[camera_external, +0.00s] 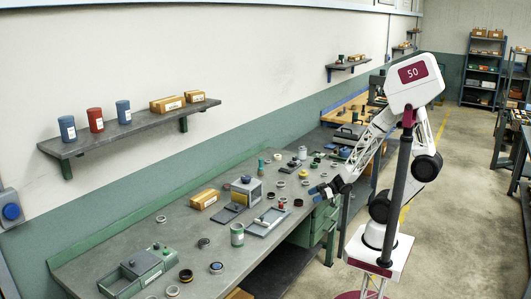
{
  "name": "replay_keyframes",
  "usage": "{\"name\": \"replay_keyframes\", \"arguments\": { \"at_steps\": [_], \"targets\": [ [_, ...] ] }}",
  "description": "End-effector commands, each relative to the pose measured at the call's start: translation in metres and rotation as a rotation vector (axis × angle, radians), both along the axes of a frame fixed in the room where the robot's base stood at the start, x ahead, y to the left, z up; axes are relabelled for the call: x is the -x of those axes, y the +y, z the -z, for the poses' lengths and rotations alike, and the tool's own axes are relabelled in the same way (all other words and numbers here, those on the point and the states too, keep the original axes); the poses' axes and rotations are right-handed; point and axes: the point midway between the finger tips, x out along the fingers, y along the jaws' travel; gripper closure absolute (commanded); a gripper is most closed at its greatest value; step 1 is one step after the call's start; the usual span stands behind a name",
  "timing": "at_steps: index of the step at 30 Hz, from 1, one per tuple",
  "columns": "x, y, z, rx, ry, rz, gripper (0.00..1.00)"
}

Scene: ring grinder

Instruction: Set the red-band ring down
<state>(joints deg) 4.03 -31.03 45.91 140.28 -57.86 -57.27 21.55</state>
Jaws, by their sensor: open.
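My gripper (314,191) is over the right part of the grey workbench (120,240), low above its front edge. It is small in this view and is open; I see no ring between its fingers. A small dark reddish ring (298,202) lies on the bench just left of and below the gripper, apart from it. It may be the red-band ring, but the band is too small to make out.
A grey machine with a box top (246,190) and a shallow tray (268,222) stand left of the gripper. A green-grey cup (237,234), a cardboard box (204,199) and a grey-green fixture (143,265) stand further left.

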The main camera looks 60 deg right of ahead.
Motion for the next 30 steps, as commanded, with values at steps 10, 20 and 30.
{"name": "replay_keyframes", "arguments": {
  "at_steps": [10,20,30],
  "targets": [
    [-0.031,-0.032,-0.026,0.152,0.028,0.185,0.2],
    [-0.048,-0.089,-0.075,0.34,0.171,0.488,0.2],
    [-0.02,-0.125,-0.127,0.425,0.432,0.713,0.2]
  ]
}}
